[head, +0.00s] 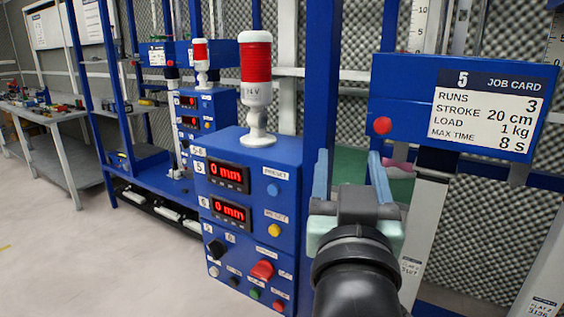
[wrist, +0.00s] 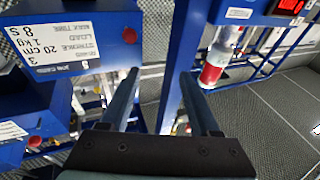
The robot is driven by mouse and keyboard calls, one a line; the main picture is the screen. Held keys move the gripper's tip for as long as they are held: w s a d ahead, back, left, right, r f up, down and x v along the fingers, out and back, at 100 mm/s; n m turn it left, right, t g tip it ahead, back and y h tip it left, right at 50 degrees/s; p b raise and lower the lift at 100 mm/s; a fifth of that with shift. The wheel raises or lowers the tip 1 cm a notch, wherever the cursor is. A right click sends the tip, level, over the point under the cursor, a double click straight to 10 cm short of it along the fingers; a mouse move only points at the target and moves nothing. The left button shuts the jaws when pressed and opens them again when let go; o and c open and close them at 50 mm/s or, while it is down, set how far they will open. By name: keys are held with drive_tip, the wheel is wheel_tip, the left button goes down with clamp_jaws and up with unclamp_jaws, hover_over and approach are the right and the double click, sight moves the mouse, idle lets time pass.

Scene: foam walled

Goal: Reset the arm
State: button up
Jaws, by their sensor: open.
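My gripper (head: 348,170) is in the middle right of the head view, with its two blue fingers pointing up and spread apart. It is open and nothing shows between the fingers. The wrist view also shows my gripper (wrist: 158,95) open, with a blue post behind the gap. In the head view it stands right of the blue control box (head: 284,165) and left of the job card (head: 490,110) for station 5. I cannot tell whether it touches anything.
A red and white signal lamp (head: 257,85) stands on the control box, whose two displays read 0 mm. A blue upright post (head: 321,80) rises behind my gripper. A bench (head: 45,112) with small parts stands far left. Open floor (head: 95,250) lies at the left front.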

drive_tip(key=s+a+r+n+t+y, duration=0.1)
drive_tip(key=s+a+r+t+y, duration=0.2)
drive_tip(key=s+r, duration=0.4)
drive_tip(key=s+a+r+n+t, duration=0.1)
drive_tip(key=s+a+r+t, duration=0.35)
drive_tip(key=r, duration=0.45)
wheel_tip(320, 180, up, 23)
drive_tip(key=p, duration=2.2)
drive_tip(key=shift+s+a, duration=0.35)
drive_tip(key=shift+s, duration=0.1)
drive_tip(key=shift+f, duration=0.1)
